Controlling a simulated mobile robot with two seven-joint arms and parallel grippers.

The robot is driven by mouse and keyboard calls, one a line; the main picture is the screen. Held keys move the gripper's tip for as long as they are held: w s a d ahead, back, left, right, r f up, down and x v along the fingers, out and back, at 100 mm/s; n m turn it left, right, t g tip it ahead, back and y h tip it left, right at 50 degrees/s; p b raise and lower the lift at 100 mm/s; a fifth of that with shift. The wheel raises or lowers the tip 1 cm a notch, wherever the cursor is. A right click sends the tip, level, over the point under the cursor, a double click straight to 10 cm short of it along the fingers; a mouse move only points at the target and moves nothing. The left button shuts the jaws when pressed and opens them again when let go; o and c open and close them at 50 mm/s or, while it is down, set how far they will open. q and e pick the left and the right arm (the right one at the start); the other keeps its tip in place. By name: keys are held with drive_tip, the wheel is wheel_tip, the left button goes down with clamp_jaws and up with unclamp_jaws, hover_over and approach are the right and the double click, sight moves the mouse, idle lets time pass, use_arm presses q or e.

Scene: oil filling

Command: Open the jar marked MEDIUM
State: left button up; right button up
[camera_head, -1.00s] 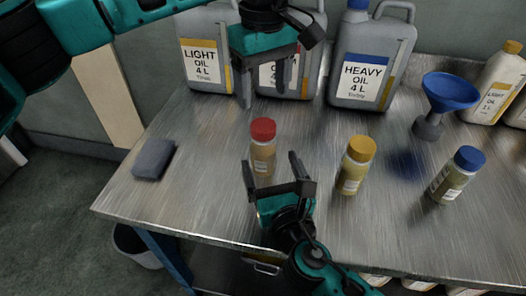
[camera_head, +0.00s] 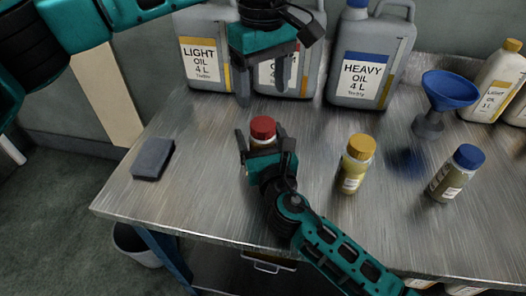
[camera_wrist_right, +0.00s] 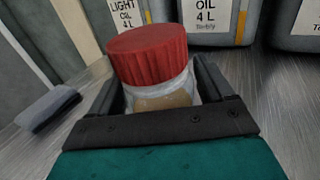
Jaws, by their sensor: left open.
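A jar with a red cap (camera_head: 263,127) stands upright on the metal table. A yellow-capped jar (camera_head: 355,165) and a blue-capped jar (camera_head: 458,173) stand to its right. The jar labels are too small to read here. My right gripper (camera_head: 260,133) is open around the red-capped jar, one finger on each side. In the right wrist view the red cap (camera_wrist_right: 148,55) rises above the fingers, and the gripper's palm hides the jar's lower part. My left gripper (camera_head: 262,88) is open and empty, pointing down above the table behind that jar.
Large jugs marked LIGHT (camera_head: 203,65) and HEAVY (camera_head: 365,70) stand at the back, with a third partly hidden behind my left gripper. A blue funnel (camera_head: 448,90) stands at the right. A dark sponge-like block (camera_head: 153,158) lies near the left edge.

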sight(263, 123)
clamp_jaws()
use_arm(q)
drive_tip(key=m, duration=0.6)
drive_tip(key=shift+m, duration=0.3)
drive_tip(key=m, duration=0.6)
drive_tip(key=shift+m, duration=0.4)
drive_tip(key=shift+f, duration=4)
drive_tip(key=shift+c, duration=0.2)
